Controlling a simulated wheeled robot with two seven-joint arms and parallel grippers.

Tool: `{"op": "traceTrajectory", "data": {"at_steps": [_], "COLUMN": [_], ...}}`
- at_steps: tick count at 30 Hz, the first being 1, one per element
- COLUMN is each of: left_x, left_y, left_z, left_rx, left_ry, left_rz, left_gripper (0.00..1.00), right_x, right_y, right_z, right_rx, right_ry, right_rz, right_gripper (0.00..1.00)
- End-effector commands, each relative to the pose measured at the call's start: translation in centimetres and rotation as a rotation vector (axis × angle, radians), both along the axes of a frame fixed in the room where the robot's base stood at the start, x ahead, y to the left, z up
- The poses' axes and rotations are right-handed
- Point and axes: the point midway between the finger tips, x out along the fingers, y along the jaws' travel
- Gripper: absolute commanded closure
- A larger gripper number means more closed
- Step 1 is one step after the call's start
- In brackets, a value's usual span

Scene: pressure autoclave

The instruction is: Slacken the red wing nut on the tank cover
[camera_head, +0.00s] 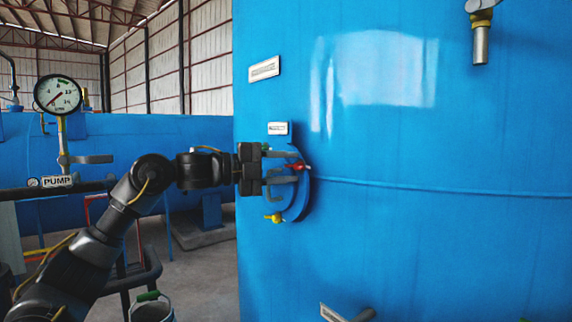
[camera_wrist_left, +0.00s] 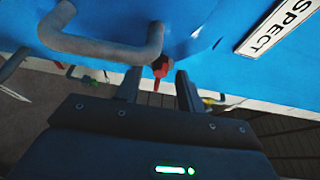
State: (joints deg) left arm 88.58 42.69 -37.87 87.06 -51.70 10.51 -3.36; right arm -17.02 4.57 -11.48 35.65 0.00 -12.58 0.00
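The red wing nut (camera_head: 300,166) sits on the blue tank cover (camera_head: 299,205), a round plate on the side of the big blue tank. My left gripper (camera_head: 284,167) is at the cover with its two fingers apart, one above the other, pointing at the nut. In the left wrist view the red wing nut (camera_wrist_left: 160,67) shows just beyond the gap between the fingertips of the left gripper (camera_wrist_left: 158,86). Nothing is visibly held; whether a finger touches the nut cannot be told. My right gripper is in neither view.
A yellow wing nut (camera_head: 273,218) is low on the cover; a green one (camera_head: 265,147) is partly hidden by my gripper. A grey handle (camera_wrist_left: 105,46) crosses near the fingers in the wrist view. A pressure gauge (camera_head: 58,94) and a bucket (camera_head: 151,309) are at left.

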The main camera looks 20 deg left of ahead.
Motion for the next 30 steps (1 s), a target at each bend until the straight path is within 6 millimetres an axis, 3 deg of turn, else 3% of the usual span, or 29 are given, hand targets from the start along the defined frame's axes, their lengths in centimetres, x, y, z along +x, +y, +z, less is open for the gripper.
{"op": "traceTrajectory", "data": {"at_steps": [7, 16, 30], "left_x": [0.1, 0.0, 0.0], "left_y": [-0.1, -0.1, -0.2], "left_z": [0.0, 0.0, -0.3], "left_rx": [0.0, 0.0, -0.207], "left_ry": [0.0, 0.0, 0.139], "left_rz": [0.0, 0.0, -0.002], "left_gripper": [0.62, 1.0, 1.0], "right_x": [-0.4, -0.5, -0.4], "right_y": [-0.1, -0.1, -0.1], "right_z": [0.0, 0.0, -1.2], "right_rx": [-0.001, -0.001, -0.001], "right_ry": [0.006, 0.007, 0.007], "right_rz": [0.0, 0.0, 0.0], "right_gripper": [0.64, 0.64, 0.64]}}
